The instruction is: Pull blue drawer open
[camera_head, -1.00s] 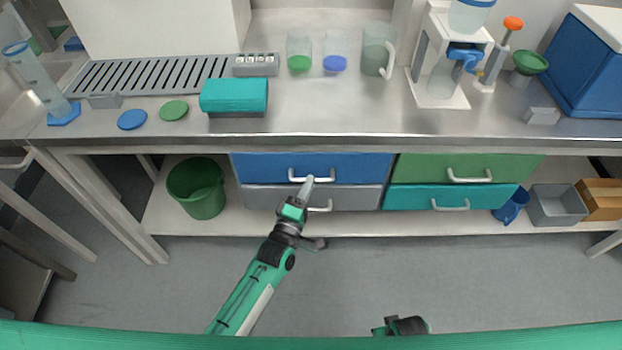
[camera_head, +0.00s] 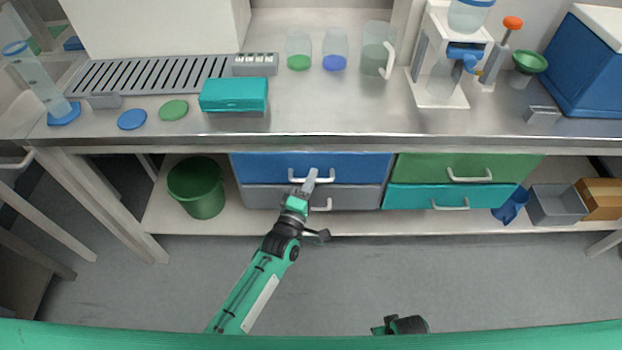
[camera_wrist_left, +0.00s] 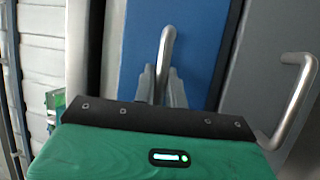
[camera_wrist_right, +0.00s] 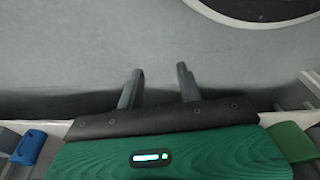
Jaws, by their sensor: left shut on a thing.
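The blue drawer (camera_head: 360,166) is under the counter, left of centre, and its front looks flush with the cabinet. Its pale bar handle (camera_head: 325,180) is partly covered by my left gripper (camera_head: 312,173). In the left wrist view, the fingers of my left gripper (camera_wrist_left: 161,75) stand on both sides of the metal handle (camera_wrist_left: 166,48) against the blue front (camera_wrist_left: 205,35), and they are shut on it. My right gripper (camera_wrist_right: 160,78) is open and empty in the right wrist view. Only a dark part of my right arm shows at the bottom of the head view.
A grey drawer (camera_head: 262,197) lies directly below the blue one. Green (camera_head: 430,165) and teal (camera_head: 410,197) drawers are to the right. A green bin (camera_head: 197,188) stands left on the shelf. The floor (camera_head: 470,280) in front is clear. Vessels stand on the counter above.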

